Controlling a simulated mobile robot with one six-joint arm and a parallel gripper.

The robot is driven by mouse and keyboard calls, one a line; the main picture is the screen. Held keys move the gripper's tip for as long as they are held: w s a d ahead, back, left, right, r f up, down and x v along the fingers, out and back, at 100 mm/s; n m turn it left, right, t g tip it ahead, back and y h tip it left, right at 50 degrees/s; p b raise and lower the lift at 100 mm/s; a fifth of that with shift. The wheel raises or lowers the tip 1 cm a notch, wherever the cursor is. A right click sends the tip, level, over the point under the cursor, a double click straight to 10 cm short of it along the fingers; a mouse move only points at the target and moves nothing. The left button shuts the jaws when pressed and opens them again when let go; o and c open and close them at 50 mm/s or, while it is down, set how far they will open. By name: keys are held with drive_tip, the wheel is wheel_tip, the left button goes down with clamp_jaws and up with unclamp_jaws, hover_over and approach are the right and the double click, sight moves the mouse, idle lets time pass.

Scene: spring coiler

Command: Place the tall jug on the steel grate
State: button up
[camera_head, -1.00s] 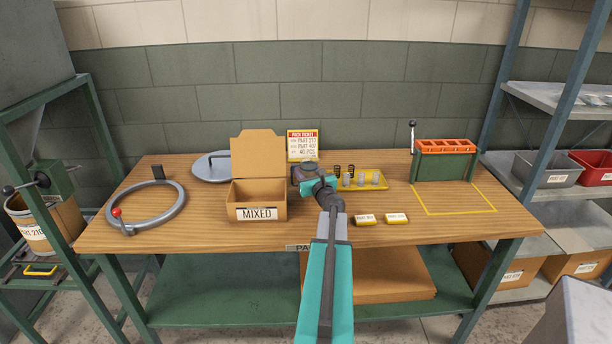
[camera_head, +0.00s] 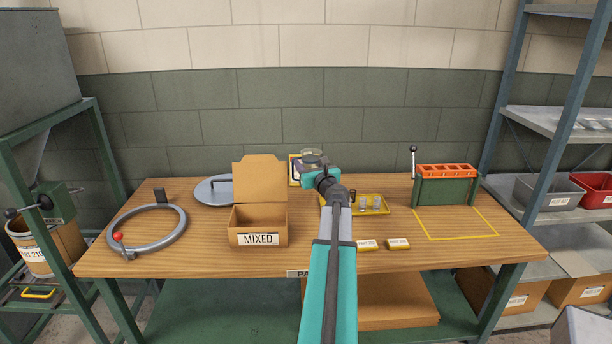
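I see no tall jug and no steel grate that I can make out in the head view. My gripper (camera_head: 312,160) is above the back middle of the wooden bench (camera_head: 200,245), seen from behind along my arm.
An open cardboard box (camera_head: 258,239) marked MIXED is left of my arm. A yellow tray (camera_head: 384,211) with small cups is right of it. A grey ring (camera_head: 119,245), a grey lid (camera_head: 210,190) and an orange-topped green rack (camera_head: 446,188) stand farther out. The yellow outlined area (camera_head: 455,224) is clear.

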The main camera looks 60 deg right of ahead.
wheel_tip(320, 180, up, 5)
drive_tip(key=shift+r, duration=0.15)
drive_tip(key=shift+r+p, duration=0.1)
drive_tip(key=shift+p, duration=0.2)
idle(0.7)
